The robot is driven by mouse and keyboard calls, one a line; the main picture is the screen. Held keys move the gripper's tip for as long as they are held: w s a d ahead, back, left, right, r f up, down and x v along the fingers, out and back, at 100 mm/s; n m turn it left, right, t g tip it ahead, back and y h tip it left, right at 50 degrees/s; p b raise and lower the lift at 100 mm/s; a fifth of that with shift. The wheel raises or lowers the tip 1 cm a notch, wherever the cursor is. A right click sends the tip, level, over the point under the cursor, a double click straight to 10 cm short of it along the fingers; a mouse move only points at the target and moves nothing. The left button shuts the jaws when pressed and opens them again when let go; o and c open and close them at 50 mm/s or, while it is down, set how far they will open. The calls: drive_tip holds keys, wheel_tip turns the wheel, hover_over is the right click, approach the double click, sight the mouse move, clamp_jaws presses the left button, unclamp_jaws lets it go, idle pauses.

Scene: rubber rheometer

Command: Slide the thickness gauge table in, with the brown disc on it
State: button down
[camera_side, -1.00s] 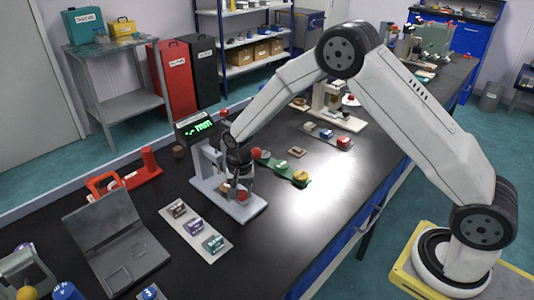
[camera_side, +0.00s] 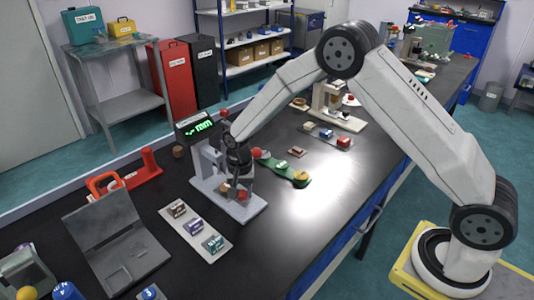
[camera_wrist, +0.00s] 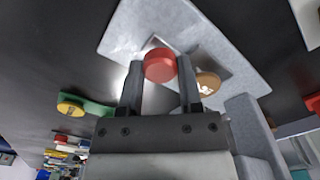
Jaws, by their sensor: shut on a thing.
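The thickness gauge (camera_side: 210,165) stands on a pale grey base plate (camera_side: 258,206) on the black bench. In the wrist view the base plate (camera_wrist: 128,35) fills the upper middle. A small metallic table (camera_wrist: 212,56) lies on it. The brown disc (camera_wrist: 207,83) lies at the right, beside my right finger and partly hidden by it; it also shows in the side view (camera_side: 225,188). My gripper (camera_wrist: 160,72) is shut on a round red knob (camera_wrist: 160,64), just beside the brown disc. The fingers partly hide the table, so how far it is in cannot be told.
A green display (camera_side: 198,128) stands behind the gauge. A green holder with a yellow-topped piece (camera_side: 300,176) is to the right. A pale tray with several labelled blocks (camera_side: 188,215) and a grey laptop-like device (camera_side: 110,240) are to the left. The bench front right is clear.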

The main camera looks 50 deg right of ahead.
drive_tip(key=shift+w, duration=0.1)
drive_tip(key=shift+w, duration=1.85)
drive_tip(key=shift+c, duration=1.3)
unclamp_jaws()
wheel_tip(320, 180, up, 8)
drive_tip(key=shift+s, duration=0.1)
